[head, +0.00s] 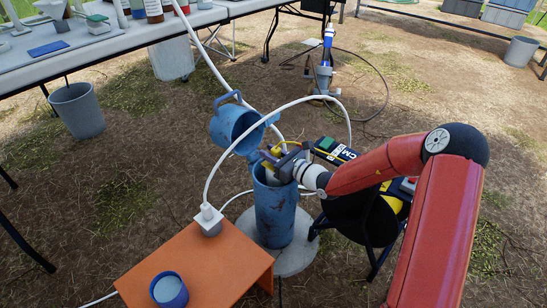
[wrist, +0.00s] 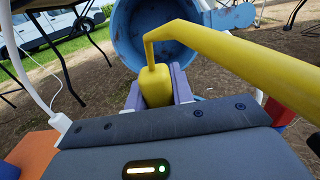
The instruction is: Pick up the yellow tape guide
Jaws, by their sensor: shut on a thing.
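The yellow tape guide (wrist: 155,86) shows in the wrist view as a block with a bent yellow bar running up and off to the right. My gripper (wrist: 156,92) has its two purple-grey fingers on either side of the block, shut on it. In the head view, my gripper (head: 273,162) is at the top of the blue well casing (head: 275,212), and only a small yellow part of the guide (head: 277,150) shows there. The fingers hide much of it. I cannot tell whether the guide still touches the casing rim.
The casing's blue lid (head: 233,125) hangs open behind my gripper. A black and yellow reel (head: 365,215) stands close on the right. An orange stand (head: 205,260) with a blue cup (head: 169,290) is at front left. White tubing (head: 222,160) arches over the casing. Open ground lies left.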

